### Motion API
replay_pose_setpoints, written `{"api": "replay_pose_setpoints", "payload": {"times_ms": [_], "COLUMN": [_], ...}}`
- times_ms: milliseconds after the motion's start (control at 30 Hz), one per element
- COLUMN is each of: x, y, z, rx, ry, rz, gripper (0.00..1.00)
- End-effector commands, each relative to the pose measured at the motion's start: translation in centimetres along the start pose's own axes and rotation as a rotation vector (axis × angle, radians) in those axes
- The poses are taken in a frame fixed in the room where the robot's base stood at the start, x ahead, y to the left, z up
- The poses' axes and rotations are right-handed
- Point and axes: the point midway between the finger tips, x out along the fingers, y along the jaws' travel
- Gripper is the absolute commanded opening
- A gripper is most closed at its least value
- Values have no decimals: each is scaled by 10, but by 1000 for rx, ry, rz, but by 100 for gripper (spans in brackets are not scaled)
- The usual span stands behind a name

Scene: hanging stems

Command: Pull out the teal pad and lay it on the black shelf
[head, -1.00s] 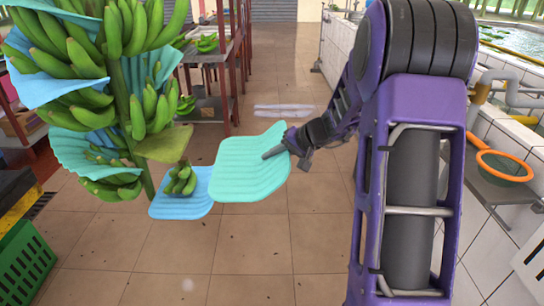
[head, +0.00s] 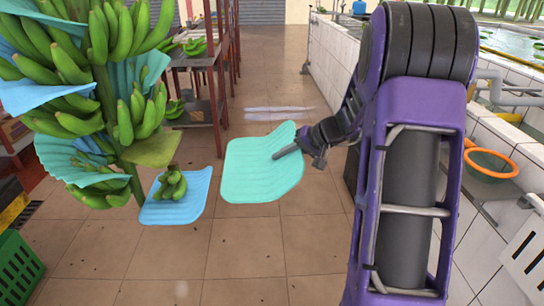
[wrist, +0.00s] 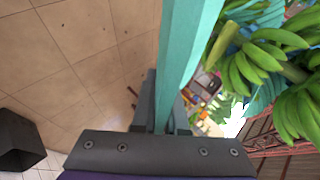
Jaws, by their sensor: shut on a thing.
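The teal pad (head: 258,172) is a ribbed, slightly curved sheet held in the air in the head view, to the right of the banana stem. My gripper (head: 287,152) is shut on its right edge. In the wrist view the pad (wrist: 185,45) shows edge-on, rising from between the fingers of my gripper (wrist: 163,105). The pad is apart from the stem. I cannot make out the black shelf for certain; a dark block (wrist: 17,140) stands at the lower left of the wrist view.
The hanging banana stem (head: 105,110) with blue pads fills the left. A blue pad (head: 160,212) with a small banana bunch lies below it. A green crate (head: 18,268) stands at lower left. A tiled basin wall (head: 330,60) runs along the right. The middle floor is open.

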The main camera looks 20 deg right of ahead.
Motion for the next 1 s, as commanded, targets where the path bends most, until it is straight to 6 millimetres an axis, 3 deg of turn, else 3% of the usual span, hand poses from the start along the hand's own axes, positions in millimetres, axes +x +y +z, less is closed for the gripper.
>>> {"api": "replay_pose_setpoints", "payload": {"times_ms": [1000], "x": [-69], "y": [75], "z": [-29], "rx": [0], "ry": [1], "rz": [0], "gripper": [0]}}
